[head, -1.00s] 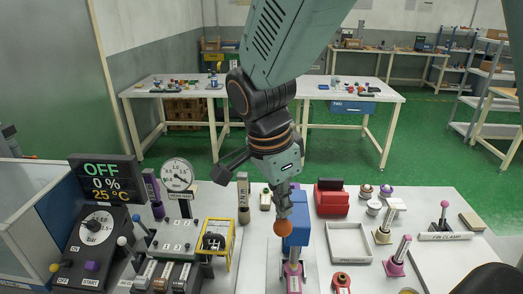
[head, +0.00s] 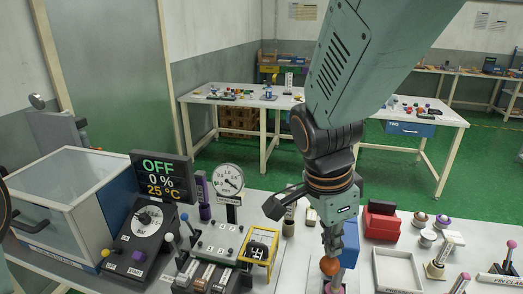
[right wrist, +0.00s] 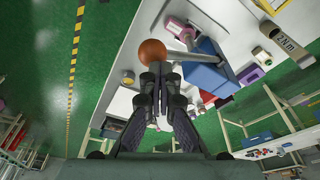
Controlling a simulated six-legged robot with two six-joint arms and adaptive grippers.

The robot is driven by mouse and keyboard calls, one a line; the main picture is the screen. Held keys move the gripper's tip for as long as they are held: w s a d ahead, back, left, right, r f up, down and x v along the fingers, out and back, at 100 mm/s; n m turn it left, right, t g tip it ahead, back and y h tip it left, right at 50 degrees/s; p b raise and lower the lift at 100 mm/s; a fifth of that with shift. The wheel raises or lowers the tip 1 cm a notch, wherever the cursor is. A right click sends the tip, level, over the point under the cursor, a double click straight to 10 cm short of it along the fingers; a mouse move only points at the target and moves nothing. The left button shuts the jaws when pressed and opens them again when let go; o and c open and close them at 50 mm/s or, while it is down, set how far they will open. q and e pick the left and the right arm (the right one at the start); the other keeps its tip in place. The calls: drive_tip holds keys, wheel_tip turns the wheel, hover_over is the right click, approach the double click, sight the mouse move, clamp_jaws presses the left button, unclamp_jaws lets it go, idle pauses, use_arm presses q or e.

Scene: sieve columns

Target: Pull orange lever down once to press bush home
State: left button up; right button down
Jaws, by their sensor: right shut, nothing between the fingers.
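The orange ball of the lever (head: 329,265) is in front of the blue press body (head: 350,243), near its lower part. My right gripper (head: 332,246) points down with shut, empty fingers, its tips right at the top of the ball. In the right wrist view the ball (right wrist: 152,52) lies just beyond the shut fingertips (right wrist: 158,72), with the lever's grey rod and the blue press body (right wrist: 206,74) beside it. Contact looks likely, but I cannot be sure. A pink part (head: 334,288) shows at the press base. I cannot make out the bush.
A yellow frame (head: 274,246) and a grey switch panel (head: 222,240) stand left of the press. A red box (head: 381,220) and a white tray (head: 374,270) are to its right. A gauge (head: 229,179) and display (head: 160,175) stand farther left.

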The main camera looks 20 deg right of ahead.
sight(329, 266)
drive_tip(key=shift+s+a+f, duration=0.25)
drive_tip(key=shift+s+f, duration=0.15)
drive_tip(key=shift+f, duration=0.2)
drive_tip(key=shift+s+a+f+b, duration=0.15)
drive_tip(key=shift+s+f+b, duration=0.15)
drive_tip(key=shift+f+b, duration=0.25)
drive_tip(key=shift+s+a+f+b, duration=0.15)
drive_tip(key=shift+s+f+b, duration=0.15)
drive_tip(key=shift+f, duration=0.35)
drive_tip(key=shift+s+a+f+b, duration=0.2)
drive_tip(key=shift+f+b, duration=0.45)
drive_tip(key=shift+b, duration=0.7)
drive_tip(key=shift+s+a+f+b, duration=0.1)
drive_tip(key=shift+s+f+b, duration=0.15)
drive_tip(key=shift+f+b, duration=0.75)
drive_tip(key=shift+r+b, duration=0.35)
drive_tip(key=shift+r, duration=0.1)
